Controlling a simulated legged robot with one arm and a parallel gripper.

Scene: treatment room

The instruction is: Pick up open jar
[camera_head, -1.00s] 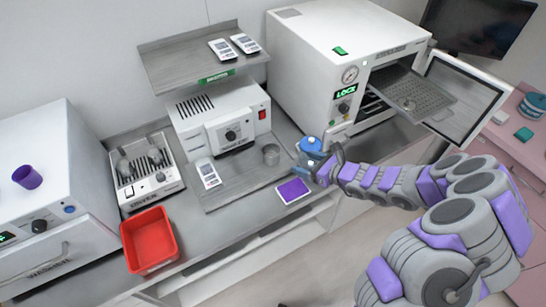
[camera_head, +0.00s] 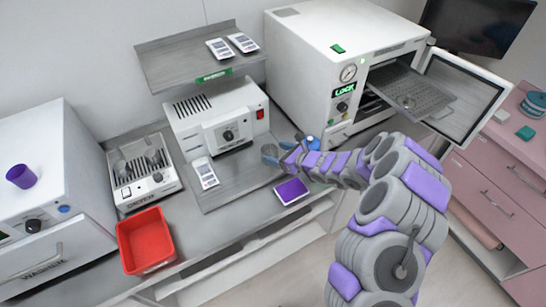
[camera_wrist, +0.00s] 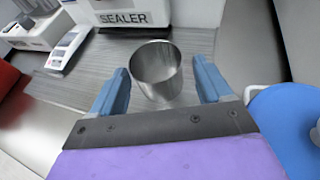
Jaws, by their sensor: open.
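The open jar (camera_wrist: 157,72) is a plain metal cup with its open rim facing up. In the wrist view it stands on the grey surface in front of the sealer. My gripper (camera_wrist: 160,78) is open, with one blue finger on each side of the jar and a visible gap on both sides. The jar is not lifted. In the head view my gripper (camera_head: 272,156) is at the jar's place on the counter, and its fingers largely hide the jar.
A blue round-topped container (camera_wrist: 288,128) stands close to the right finger. The sealer (camera_head: 222,118) is behind the jar. A purple pad (camera_head: 291,191) lies in front of it. A red bin (camera_head: 146,240) is at left. The autoclave (camera_head: 340,60) stands open at right.

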